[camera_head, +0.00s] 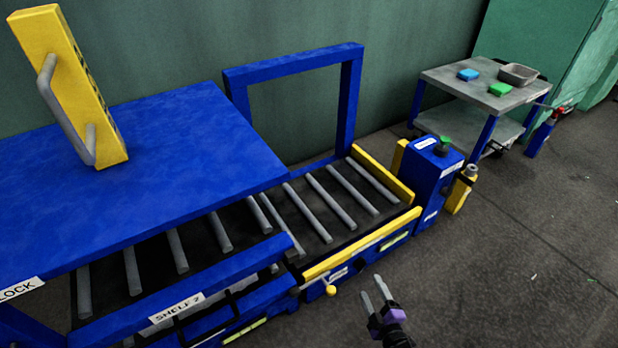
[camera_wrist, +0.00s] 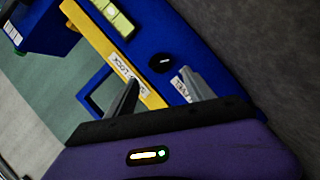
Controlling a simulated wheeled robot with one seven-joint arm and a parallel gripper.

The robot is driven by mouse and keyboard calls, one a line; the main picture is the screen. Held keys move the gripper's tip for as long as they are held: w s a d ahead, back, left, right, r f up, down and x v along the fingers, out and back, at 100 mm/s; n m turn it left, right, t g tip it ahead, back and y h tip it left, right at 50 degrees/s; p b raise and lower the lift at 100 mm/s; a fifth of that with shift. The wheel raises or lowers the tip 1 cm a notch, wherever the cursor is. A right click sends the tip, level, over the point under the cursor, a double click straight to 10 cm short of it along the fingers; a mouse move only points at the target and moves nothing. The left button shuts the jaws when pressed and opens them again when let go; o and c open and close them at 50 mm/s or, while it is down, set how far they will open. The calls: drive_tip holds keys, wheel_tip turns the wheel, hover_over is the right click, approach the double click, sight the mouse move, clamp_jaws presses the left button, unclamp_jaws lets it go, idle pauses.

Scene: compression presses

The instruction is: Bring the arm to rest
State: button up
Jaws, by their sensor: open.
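My gripper (camera_head: 377,292) is in the lower middle of the head view, in front of the blue press frame (camera_head: 215,317). Its two grey fingers are apart with nothing between them. In the wrist view my gripper (camera_wrist: 160,90) shows both fingers spread over a blue panel with a yellow bar (camera_wrist: 115,55), a label and a dark round knob (camera_wrist: 161,63). I cannot tell whether a finger touches the panel. The rest of my arm is mostly out of the head view.
A roller bed (camera_head: 325,200) runs under the blue top plate (camera_head: 130,160), with a yellow handled block on it. A blue post with a green knob (camera_head: 443,146) stands at the bed's right end. A trolley (camera_head: 450,78) is at the back right.

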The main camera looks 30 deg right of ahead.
wheel_tip(320, 180, up, 7)
drive_tip(key=d+m+h, duration=0.1)
drive_tip(key=d+m, duration=0.1)
drive_tip(key=m, duration=0.3)
drive_tip(key=s+a+r+m+y+p, duration=0.1)
drive_tip(key=s+a+r+y, duration=0.1)
drive_tip(key=s+a+r, duration=0.65)
drive_tip(key=s+a+r+m+y+p, duration=0.1)
drive_tip(key=s+a+r+y+p, duration=0.1)
drive_tip(key=s+a+r, duration=0.9)
drive_tip(key=s+a+r+m+y+p, duration=0.15)
drive_tip(key=s+r, duration=0.55)
drive_tip(key=r, duration=0.7)
wheel_tip(320, 180, up, 37)
drive_tip(key=p, duration=3.6)
drive_tip(key=shift+w+a+p, duration=0.2)
drive_tip(key=shift+w+p, duration=0.05)
drive_tip(key=shift+p, duration=0.05)
